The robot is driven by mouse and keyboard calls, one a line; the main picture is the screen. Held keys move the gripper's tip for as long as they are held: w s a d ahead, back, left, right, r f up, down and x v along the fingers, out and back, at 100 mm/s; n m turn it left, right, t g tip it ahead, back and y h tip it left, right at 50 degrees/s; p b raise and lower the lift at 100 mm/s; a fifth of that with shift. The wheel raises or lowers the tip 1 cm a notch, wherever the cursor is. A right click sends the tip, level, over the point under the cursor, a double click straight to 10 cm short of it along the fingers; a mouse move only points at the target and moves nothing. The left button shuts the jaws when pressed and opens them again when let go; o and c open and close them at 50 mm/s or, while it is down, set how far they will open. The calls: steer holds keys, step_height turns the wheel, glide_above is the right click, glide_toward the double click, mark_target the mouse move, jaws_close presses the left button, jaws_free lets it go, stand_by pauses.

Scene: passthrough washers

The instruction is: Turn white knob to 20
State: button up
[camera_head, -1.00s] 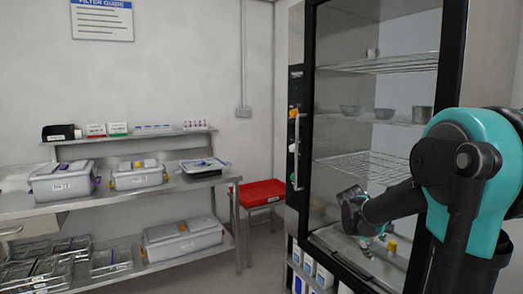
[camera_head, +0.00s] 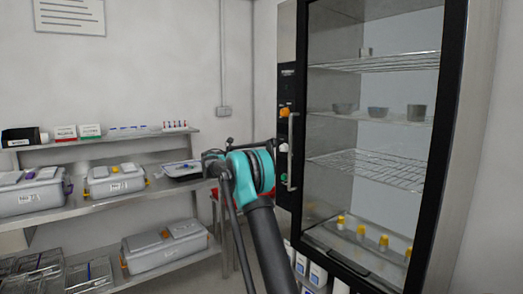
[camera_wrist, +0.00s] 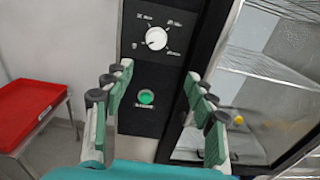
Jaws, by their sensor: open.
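The white knob (camera_wrist: 156,38) is on a black control panel (camera_wrist: 132,60), with small white labels around it that are too blurred to read. I cannot tell its setting. It also shows in the head view (camera_head: 283,147), below an orange knob (camera_head: 284,112) and above a green button (camera_head: 283,177). My gripper (camera_wrist: 158,82) is open and empty in the wrist view, its fingers spread either side of the panel's lower part. The knob appears above and beyond the fingertips, apart from them. In the head view my arm mostly hides the gripper.
A glass-fronted cabinet (camera_head: 453,130) with wire shelves stands right of the panel, with a vertical handle (camera_head: 291,150) beside the panel. A red tray (camera_wrist: 28,108) is on a stand at left. Metal shelving (camera_head: 170,147) with lidded boxes lines the left wall.

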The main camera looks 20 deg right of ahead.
glide_toward(282, 148)
steer(key=x, duration=0.9)
steer(key=shift+w+d+f, duration=0.1)
steer(key=shift+w, duration=0.1)
steer(key=c, duration=1.2)
